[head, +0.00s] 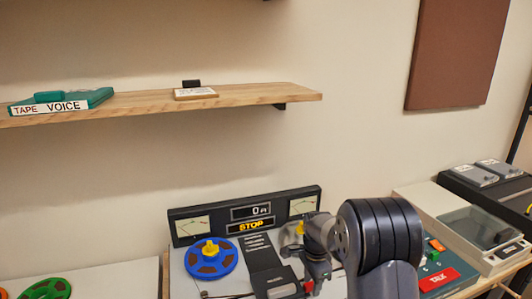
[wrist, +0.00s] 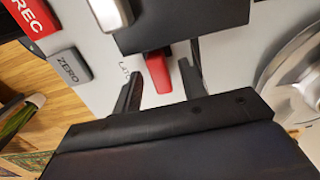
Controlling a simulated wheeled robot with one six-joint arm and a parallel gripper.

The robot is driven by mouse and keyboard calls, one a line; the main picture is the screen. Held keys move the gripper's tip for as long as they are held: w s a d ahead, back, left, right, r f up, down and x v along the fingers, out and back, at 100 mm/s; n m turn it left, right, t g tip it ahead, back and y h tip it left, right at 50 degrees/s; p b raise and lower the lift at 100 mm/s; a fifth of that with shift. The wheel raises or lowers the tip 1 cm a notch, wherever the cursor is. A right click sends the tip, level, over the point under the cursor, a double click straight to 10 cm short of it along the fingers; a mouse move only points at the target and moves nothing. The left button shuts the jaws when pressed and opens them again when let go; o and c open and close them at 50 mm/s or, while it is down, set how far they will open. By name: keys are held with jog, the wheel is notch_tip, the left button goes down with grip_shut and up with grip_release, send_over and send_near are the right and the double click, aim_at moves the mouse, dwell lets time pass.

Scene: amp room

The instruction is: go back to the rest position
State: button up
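My gripper (wrist: 161,68) is open in the wrist view, its two dark fingers standing apart. A red lever (wrist: 157,74) shows between the fingers, with a visible gap on each side. In the head view my gripper (head: 309,283) is low over the tape deck (head: 264,262), and my arm hides part of the deck's right side. The deck has a blue reel (head: 210,259) with a yellow hub on the left and a display panel (head: 246,214) reading STOP behind.
A wooden shelf (head: 240,97) on the wall above holds a green TAPE VOICE box (head: 78,97). A beige machine with a clear lid (head: 470,231) stands at right. The wrist view shows a red REC key (wrist: 30,16) and a grey ZERO key (wrist: 69,67). The air between deck and shelf is clear.

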dwell(0.3)
jog(key=shift+r, duration=0.15)
notch_tip(320, 180, up, 10)
notch_tip(320, 180, down, 10)
jog(key=shift+f, duration=0.2)
jog(key=n, duration=0.6)
jog(key=shift+s+d, duration=0.2)
jog(key=shift+s, duration=0.1)
jog(key=shift+r, duration=0.15)
